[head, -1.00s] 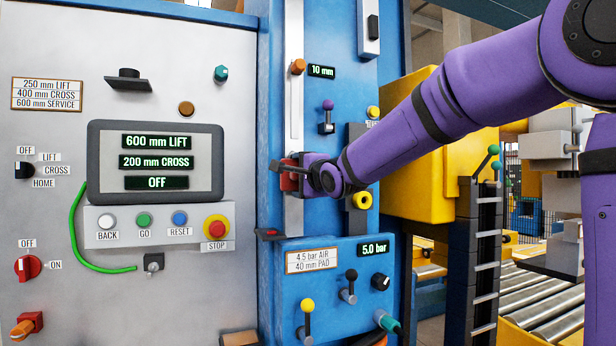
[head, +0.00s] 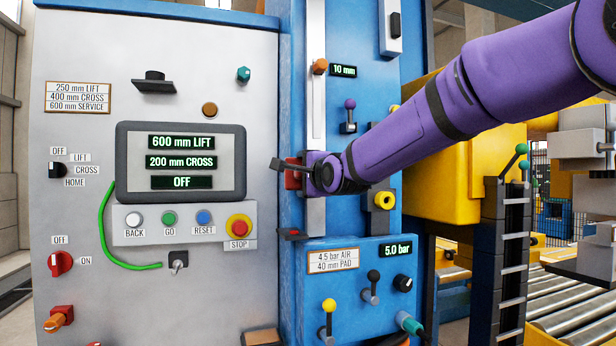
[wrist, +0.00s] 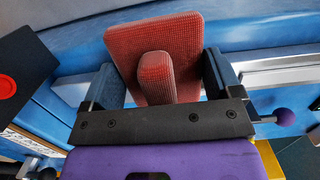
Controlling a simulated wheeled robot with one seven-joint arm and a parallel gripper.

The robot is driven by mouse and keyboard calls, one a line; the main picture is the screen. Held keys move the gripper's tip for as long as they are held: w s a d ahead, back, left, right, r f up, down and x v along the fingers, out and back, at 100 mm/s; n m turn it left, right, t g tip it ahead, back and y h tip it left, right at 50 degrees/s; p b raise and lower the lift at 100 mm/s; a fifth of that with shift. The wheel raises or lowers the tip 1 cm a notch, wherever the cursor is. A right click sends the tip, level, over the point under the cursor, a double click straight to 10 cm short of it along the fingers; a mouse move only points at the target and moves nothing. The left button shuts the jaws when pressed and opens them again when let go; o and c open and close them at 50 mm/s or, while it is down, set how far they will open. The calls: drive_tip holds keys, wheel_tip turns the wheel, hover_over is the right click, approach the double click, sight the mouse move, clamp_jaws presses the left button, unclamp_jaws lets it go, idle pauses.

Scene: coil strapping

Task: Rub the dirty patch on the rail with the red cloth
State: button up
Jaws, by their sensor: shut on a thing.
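The red cloth (head: 292,180) is a thick, textured pad with a raised block; it fills the middle of the wrist view (wrist: 180,45). My gripper (head: 296,167) is shut on the cloth, with a dark finger on either side in the wrist view (wrist: 160,82). The rail (head: 316,80) is a pale vertical strip on the blue column. In the head view the cloth shows just left of the rail's line. In the wrist view the rail (wrist: 268,76) shows beside the cloth. I cannot tell whether cloth and rail touch. No dirty patch can be made out.
A grey control panel (head: 75,130) with a screen (head: 180,165) stands left. A blue air box (head: 345,285) with levers juts out below my gripper. A purple-knobbed lever (head: 349,115) and a yellow ring knob (head: 385,200) sit right of the rail.

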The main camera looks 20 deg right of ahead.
drive_tip(key=shift+w+d+r, duration=0.1)
drive_tip(key=shift+r, duration=1.15)
drive_tip(key=d, duration=0.7)
drive_tip(key=shift+f, duration=0.1)
drive_tip(key=shift+w+a, duration=0.1)
drive_tip(key=shift+a, duration=3.55)
drive_tip(key=shift+c, duration=0.4)
drive_tip(key=shift+s, duration=0.2)
drive_tip(key=shift+s+d, duration=0.1)
drive_tip(key=shift+s, duration=2.75)
